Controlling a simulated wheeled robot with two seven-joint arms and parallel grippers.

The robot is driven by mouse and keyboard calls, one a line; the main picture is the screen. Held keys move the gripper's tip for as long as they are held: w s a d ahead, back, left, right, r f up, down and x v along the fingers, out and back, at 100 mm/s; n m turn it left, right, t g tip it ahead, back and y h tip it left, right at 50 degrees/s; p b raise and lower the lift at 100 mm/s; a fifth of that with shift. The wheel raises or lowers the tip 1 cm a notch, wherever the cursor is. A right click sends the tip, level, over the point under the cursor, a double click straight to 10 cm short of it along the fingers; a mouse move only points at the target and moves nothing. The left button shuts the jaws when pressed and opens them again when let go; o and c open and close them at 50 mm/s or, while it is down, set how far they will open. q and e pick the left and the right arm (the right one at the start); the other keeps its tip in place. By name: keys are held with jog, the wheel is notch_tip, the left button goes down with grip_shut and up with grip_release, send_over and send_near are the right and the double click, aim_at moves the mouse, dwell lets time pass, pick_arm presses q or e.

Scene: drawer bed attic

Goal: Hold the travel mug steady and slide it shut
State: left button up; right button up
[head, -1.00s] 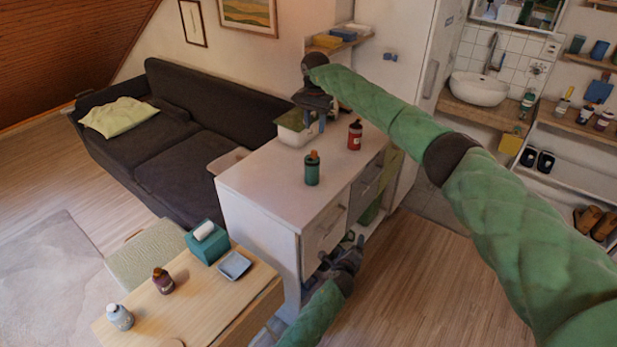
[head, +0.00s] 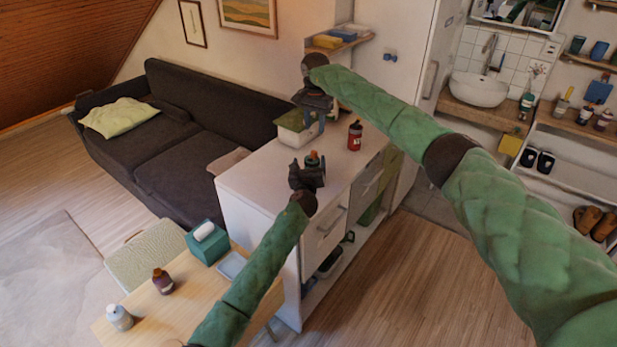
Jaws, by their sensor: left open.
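A small dark green container with an orange top (head: 313,156), perhaps the travel mug, stands upright on the white cabinet (head: 262,178). My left gripper (head: 306,172) is open right in front of it and hides most of it; I cannot tell whether they touch. A red container with a dark top (head: 355,134) stands behind it to the right. My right gripper (head: 318,116) is above the cabinet's back end, beside a pale bin (head: 291,128); its fingers are too small to tell open from shut. Neither container's lid state can be made out.
A wooden table (head: 190,297) at the front left holds a teal tissue box (head: 207,246), a blue tray (head: 231,265) and two small bottles. A dark sofa (head: 190,120) stands behind. The wood floor at the right (head: 425,275) is clear.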

aim_at(313, 163)
pick_arm(q)
notch_tip(313, 163, down, 5)
jog(key=m+h, duration=0.2)
jog(key=m, duration=0.1)
jog(key=shift+s+r+g, duration=0.1)
jog(key=shift+s+g, duration=0.05)
jog(key=shift+g, duration=0.15)
jog(key=shift+f+h, duration=0.2)
jog(key=shift+h, duration=0.1)
jog(key=shift+m, duration=0.3)
jog(key=shift+x, duration=3.8)
jog(key=shift+f, duration=0.1)
